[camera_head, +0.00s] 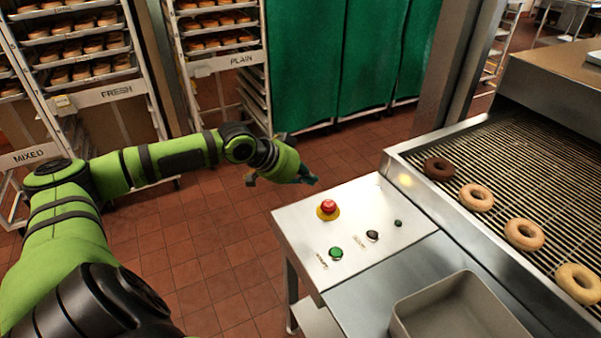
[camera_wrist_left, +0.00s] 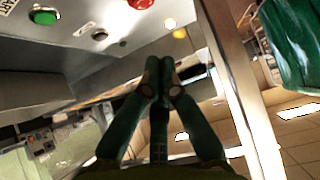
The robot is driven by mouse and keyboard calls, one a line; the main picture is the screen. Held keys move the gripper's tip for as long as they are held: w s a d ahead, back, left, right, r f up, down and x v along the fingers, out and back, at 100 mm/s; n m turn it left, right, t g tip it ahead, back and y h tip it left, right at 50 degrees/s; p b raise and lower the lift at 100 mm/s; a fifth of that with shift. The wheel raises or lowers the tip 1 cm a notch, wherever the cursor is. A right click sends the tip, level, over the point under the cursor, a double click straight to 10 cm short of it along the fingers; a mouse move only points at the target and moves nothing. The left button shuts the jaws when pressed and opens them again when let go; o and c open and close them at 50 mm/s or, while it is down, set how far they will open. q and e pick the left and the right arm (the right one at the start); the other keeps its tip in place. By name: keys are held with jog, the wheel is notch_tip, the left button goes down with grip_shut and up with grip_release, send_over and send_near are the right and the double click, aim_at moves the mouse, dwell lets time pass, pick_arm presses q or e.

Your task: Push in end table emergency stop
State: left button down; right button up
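The emergency stop (camera_head: 328,207), a red mushroom button on a yellow base, sits near the upper left of the metal end table (camera_head: 300,235). My left gripper (camera_head: 308,179) is in the air beyond the table's far left corner, apart from the button. In the left wrist view, my left gripper (camera_wrist_left: 163,62) has its fingertips together with nothing seen between them. That view also shows a panel with a green button (camera_wrist_left: 44,17) and a red button (camera_wrist_left: 140,3) at the top edge; I cannot tell whether it is the same panel. My right gripper is out of view.
A green button (camera_head: 336,253), a black knob (camera_head: 372,235) and a small dark button (camera_head: 398,223) share the tabletop. A metal bin (camera_head: 455,310) is in front, and a conveyor (camera_head: 480,165) with doughnuts is at the right. Racks (camera_head: 115,92) stand behind my arm.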

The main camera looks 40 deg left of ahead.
pick_arm(q)
jog(key=shift+v, duration=1.35)
jog(key=shift+r, duration=0.1)
